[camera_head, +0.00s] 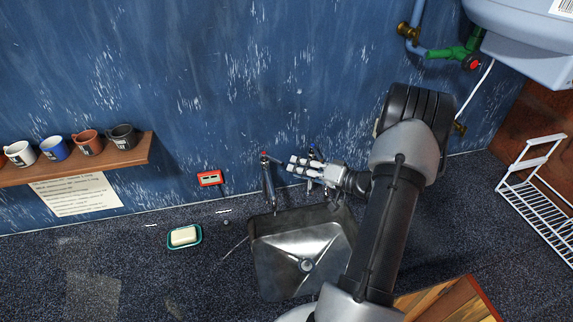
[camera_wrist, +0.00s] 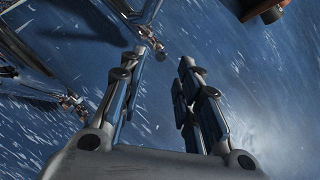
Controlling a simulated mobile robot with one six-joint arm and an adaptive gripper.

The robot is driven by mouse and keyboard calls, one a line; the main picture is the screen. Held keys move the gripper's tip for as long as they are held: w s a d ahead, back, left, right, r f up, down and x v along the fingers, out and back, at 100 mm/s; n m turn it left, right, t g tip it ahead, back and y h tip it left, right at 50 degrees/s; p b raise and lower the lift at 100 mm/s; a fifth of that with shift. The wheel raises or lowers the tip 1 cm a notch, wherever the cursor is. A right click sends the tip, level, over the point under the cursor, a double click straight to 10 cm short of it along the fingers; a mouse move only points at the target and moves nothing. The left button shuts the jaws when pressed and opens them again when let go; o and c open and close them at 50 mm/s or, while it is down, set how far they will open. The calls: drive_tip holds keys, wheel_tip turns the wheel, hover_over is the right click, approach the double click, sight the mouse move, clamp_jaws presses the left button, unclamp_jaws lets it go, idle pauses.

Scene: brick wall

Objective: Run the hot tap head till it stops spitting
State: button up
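A chrome tap (camera_head: 268,183) with a red mark on its top stands at the back left of the steel sink (camera_head: 257,257). A second chrome tap (camera_head: 313,153) is to its right, mostly hidden behind my gripper. My gripper (camera_head: 293,164) points left, its fingertips just right of the red-marked tap's upper part, with a small gap seeming to remain. In the wrist view my gripper (camera_wrist: 161,62) has its two fingers apart with nothing between them. Chrome tap parts (camera_wrist: 142,38) show at upper left, beside the left finger. I see no clear water stream.
A soap dish (camera_head: 171,246) with soap sits left of the sink. A red-framed socket (camera_head: 210,178) is on the blue wall. A shelf (camera_head: 140,152) holds several mugs at left. A white wire rack (camera_head: 535,185) and a boiler-like unit (camera_head: 520,35) are at right.

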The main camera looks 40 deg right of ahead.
drive_tip(key=v, duration=0.4)
idle(0.5)
